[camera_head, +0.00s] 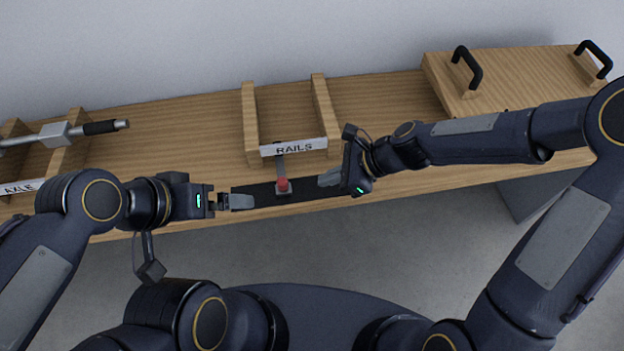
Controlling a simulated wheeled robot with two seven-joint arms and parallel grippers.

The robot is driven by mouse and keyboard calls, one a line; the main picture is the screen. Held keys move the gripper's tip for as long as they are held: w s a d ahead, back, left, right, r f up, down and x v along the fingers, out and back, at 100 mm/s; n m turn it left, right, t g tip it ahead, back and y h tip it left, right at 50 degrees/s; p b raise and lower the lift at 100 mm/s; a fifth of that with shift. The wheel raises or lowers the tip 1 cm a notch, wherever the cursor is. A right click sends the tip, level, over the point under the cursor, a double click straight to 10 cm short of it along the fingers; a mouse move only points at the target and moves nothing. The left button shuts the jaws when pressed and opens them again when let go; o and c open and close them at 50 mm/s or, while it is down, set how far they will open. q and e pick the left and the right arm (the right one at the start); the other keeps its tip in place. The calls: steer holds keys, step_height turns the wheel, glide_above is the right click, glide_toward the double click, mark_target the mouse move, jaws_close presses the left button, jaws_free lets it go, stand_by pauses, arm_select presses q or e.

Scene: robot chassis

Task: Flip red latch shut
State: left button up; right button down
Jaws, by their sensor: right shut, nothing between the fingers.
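The red latch (282,184) is a small red knob by a thin grey bar, on a dark strip (262,193) at the table's front edge, just in front of the RAILS holder. My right gripper (322,179) is shut and empty, a short way right of the red knob and apart from it. My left gripper (248,202) points right from the left side, its fingertips over the dark strip, apart from the knob. Its fingers are seen edge-on, so its opening is unclear. How the latch seats at its base is too small to tell.
The wooden RAILS holder (249,112) stands behind the latch. An AXLE holder (78,126) with a metal axle (55,134) is at the left. A wooden board with black handles (468,68) is at the back right. Bare tabletop (190,120) lies between the holders.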

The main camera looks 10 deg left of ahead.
steer(key=p+v, duration=0.1)
steer(key=v, duration=0.5)
stand_by(0.4)
steer(key=s+d+r+n+t+h, duration=0.3)
steer(key=s+d+r+n, duration=0.2)
steer(key=s+d+n, duration=0.35)
steer(key=s+d+r+n+t+h, duration=0.25)
steer(key=s+d+r+n, duration=0.35)
steer(key=d, duration=0.4)
step_height(320, 180, up, 15)
steer(key=s+n+p, duration=0.1)
steer(key=n+p, duration=0.1)
steer(key=p, duration=1.4)
steer(key=shift+s+d, duration=0.25)
steer(key=shift+s, duration=0.05)
